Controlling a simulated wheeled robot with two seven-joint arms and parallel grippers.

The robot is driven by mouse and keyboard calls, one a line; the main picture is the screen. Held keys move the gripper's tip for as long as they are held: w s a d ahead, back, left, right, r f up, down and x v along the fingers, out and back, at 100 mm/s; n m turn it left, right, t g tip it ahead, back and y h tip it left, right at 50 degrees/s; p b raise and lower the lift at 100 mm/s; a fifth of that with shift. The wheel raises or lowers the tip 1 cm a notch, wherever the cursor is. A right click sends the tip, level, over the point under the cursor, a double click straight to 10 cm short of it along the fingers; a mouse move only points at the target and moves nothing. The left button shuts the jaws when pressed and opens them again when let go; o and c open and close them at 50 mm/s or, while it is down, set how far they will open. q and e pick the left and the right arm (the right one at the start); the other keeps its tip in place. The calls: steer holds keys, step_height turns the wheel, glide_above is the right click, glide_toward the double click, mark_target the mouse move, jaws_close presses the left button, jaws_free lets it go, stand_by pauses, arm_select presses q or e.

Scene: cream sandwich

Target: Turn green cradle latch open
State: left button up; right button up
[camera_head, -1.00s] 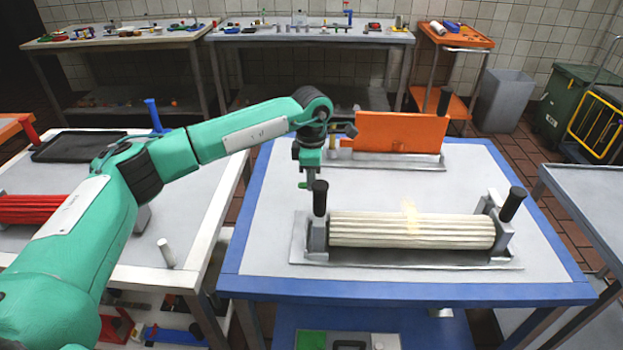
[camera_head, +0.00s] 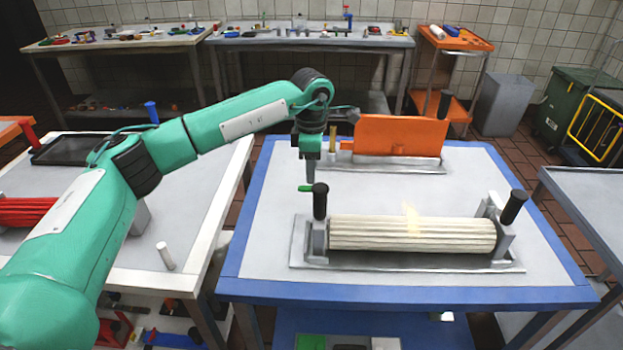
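A small bright green latch (camera_head: 305,188) shows beside the left black knob (camera_head: 320,200) of the near cradle (camera_head: 405,265). The cradle is a grey metal base holding a cream ribbed roller (camera_head: 412,233) lying sideways. Its right end has another black handle (camera_head: 513,205), tilted. My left gripper (camera_head: 310,172) points down just above the green latch. Its fingers are small and dark here, so I cannot tell their opening or whether they touch the latch. My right gripper is out of view.
An orange panel (camera_head: 400,135) stands on a second metal base behind the roller. The blue-edged table (camera_head: 258,245) has clear room left of the cradle. A white table with a red ribbed roller (camera_head: 25,213) and dark tray (camera_head: 75,148) stands at left.

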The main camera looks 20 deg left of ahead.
arm_select(q)
step_height(320, 180, up, 10)
steer(key=shift+f, duration=0.2)
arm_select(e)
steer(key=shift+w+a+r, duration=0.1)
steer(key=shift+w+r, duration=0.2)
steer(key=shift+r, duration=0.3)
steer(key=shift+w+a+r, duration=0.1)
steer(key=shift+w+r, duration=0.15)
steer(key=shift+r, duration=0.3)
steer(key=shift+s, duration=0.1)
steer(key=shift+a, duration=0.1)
